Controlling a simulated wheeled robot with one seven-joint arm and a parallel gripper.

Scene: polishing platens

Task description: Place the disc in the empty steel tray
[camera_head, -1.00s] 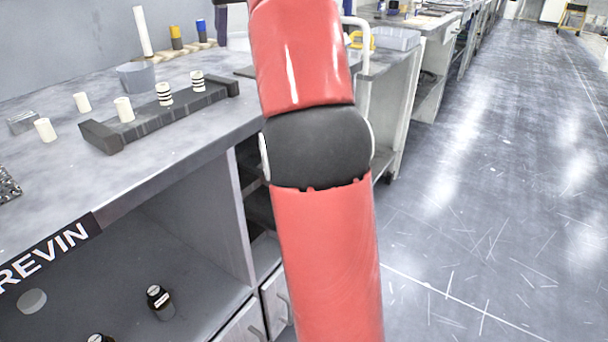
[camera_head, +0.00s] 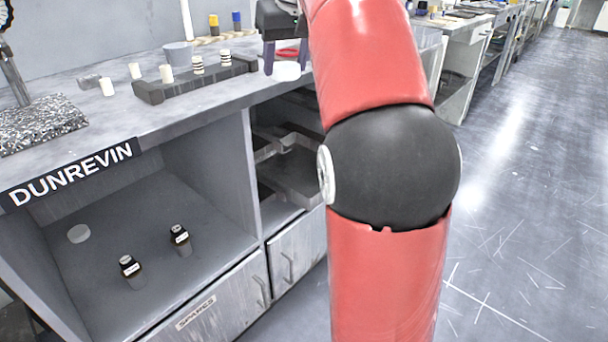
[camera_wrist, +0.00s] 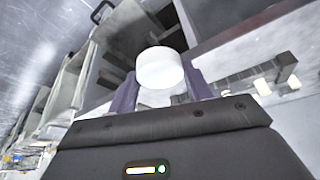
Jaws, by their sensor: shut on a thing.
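My gripper (camera_head: 286,58) is at the upper middle of the head view, above the bench's right end. Its two purple fingers are shut on a white disc (camera_head: 286,72). In the wrist view the white disc (camera_wrist: 160,70) sits between the fingers. A grey steel tray (camera_head: 296,184) stands in the open bay under the bench, below the gripper and left of my red arm. Another tray edge (camera_head: 272,148) shows above it. The visible part of the lower tray looks bare; my arm may hide its right side.
A dark rack (camera_head: 190,84) with banded white cylinders lies on the bench, several plain ones beside it. A grey cup (camera_head: 178,54) stands behind. The left bay holds a pale round piece (camera_head: 79,233) and two dark bottles (camera_head: 180,238). Floor at right is open.

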